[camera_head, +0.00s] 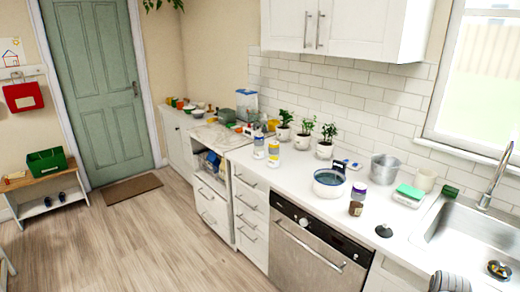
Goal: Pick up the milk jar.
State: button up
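I cannot tell for sure which item is the milk jar. Two small pale containers stand close together on the white counter near its far end. One is a pale jar with a blue and yellow look (259,146), and beside it is a pale jar with a yellow band (273,152). Nearer, a jar with a purple lid (358,191) stands just behind a small brown jar (355,208). My gripper is not clearly visible in this view.
A blue-rimmed glass bowl or pot (329,184), a metal pot (384,167), a green-topped scale (409,195) and several potted plants (305,134) crowd the counter. A sink (470,240) is at right. The wooden floor (130,235) is open at left.

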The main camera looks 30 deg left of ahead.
aim_at(258, 140)
jog(key=u, duration=0.7)
jog(key=k, duration=0.9)
jog(key=u, duration=1)
jog(key=k, duration=0.45)
jog(key=u, duration=0.4)
jog(key=i, duration=1.35)
jog(key=z, duration=0.45)
jog(key=i, duration=0.75)
jog(key=z, duration=0.8)
jog(key=i, duration=0.55)
jog(key=z, duration=0.45)
